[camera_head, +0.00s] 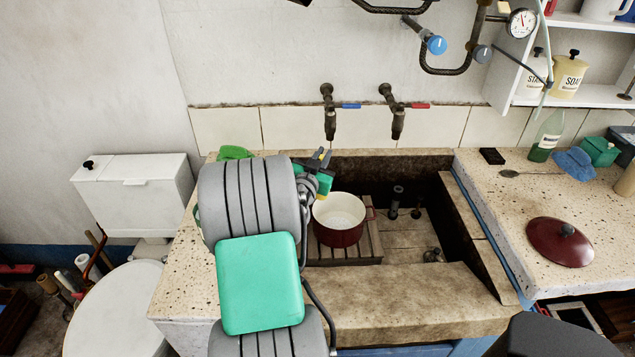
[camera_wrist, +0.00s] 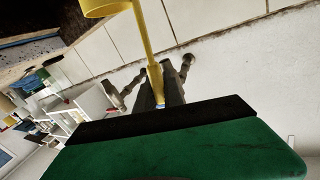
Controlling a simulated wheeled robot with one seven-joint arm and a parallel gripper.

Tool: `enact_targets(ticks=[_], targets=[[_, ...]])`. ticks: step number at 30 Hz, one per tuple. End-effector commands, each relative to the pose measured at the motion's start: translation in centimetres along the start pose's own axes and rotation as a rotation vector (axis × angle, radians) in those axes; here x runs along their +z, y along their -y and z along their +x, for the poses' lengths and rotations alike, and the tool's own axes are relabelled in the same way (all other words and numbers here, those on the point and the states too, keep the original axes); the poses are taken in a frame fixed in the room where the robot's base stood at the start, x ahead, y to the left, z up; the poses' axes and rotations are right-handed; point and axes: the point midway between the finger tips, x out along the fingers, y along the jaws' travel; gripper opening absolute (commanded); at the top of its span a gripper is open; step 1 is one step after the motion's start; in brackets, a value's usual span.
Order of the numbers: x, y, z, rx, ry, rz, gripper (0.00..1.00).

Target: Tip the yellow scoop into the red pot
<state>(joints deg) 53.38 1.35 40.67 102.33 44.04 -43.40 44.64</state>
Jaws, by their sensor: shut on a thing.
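The red pot (camera_head: 338,232) stands upright and uncovered on a wooden slatted rack in the trough, with its cream inside showing. The yellow scoop (camera_wrist: 146,42) shows in the wrist view, its handle running down into the jaws and its cup cut off by the top edge. My gripper (camera_wrist: 160,88) is shut on the scoop's handle. In the head view my gripper (camera_head: 319,168) is just left of and above the pot, partly hidden by my arm. Only a small bit of yellow shows there, and the scoop's contents cannot be seen.
Two taps (camera_head: 395,112) stick out of the wall behind the trough. The stone trough (camera_head: 420,293) has raised walls. The dark red lid (camera_head: 560,242) lies on the right counter, with a green bottle (camera_head: 546,135) further back. A green cloth-like thing (camera_head: 235,153) lies at the back left.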

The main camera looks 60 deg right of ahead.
Motion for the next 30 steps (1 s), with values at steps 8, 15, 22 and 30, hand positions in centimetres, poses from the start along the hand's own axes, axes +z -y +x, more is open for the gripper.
enact_targets(ticks=[8,15,22,30], targets=[[1.1,-0.4,-0.1,0.001,-0.003,0.002,0.00],[2.4,-0.6,-0.3,-0.001,-0.004,0.003,0.00],[5.3,-0.9,0.0,-0.002,-0.001,0.001,0.00],[9.5,-1.6,0.2,-0.002,0.000,0.000,0.00]])
